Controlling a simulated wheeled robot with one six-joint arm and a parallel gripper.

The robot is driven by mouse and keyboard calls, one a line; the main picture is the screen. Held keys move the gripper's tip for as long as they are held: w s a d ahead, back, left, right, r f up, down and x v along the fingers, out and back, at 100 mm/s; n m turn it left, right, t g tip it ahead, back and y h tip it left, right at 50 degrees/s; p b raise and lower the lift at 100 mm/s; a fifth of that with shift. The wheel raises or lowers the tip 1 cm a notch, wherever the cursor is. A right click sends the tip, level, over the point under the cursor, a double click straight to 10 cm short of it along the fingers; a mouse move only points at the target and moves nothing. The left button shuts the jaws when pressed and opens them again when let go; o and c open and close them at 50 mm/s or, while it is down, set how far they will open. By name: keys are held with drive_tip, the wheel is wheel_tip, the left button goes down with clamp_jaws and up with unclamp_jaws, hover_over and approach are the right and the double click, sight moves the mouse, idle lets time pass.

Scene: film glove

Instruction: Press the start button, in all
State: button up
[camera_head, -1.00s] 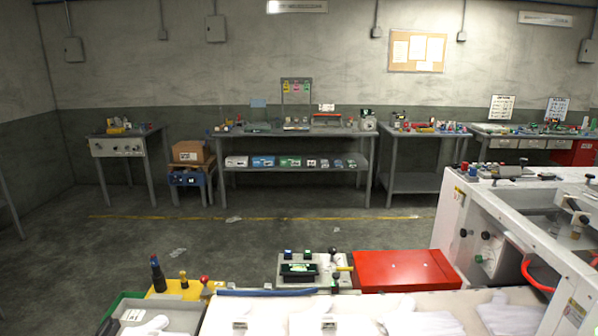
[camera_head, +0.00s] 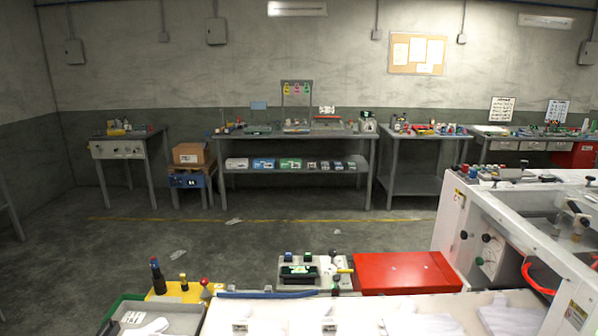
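A small grey control panel (camera_head: 314,285) stands near the bottom centre of the head view, just left of a red box. A blue button (camera_head: 288,257) and a green button (camera_head: 308,257) sit side by side behind the screen. Pale round parts and a dark knob are at its right side. No label is readable, so I cannot tell which one is the start button. My gripper is not in view, and nothing is seen touching the panel.
The red box (camera_head: 405,272) adjoins the panel. A white bed (camera_head: 270,310) with pale gloves lies in front. A white machine (camera_head: 480,235) stands at right. A grey tray (camera_head: 165,315) and a yellow block (camera_head: 180,291) are at left. Open floor separates these from the back workbenches.

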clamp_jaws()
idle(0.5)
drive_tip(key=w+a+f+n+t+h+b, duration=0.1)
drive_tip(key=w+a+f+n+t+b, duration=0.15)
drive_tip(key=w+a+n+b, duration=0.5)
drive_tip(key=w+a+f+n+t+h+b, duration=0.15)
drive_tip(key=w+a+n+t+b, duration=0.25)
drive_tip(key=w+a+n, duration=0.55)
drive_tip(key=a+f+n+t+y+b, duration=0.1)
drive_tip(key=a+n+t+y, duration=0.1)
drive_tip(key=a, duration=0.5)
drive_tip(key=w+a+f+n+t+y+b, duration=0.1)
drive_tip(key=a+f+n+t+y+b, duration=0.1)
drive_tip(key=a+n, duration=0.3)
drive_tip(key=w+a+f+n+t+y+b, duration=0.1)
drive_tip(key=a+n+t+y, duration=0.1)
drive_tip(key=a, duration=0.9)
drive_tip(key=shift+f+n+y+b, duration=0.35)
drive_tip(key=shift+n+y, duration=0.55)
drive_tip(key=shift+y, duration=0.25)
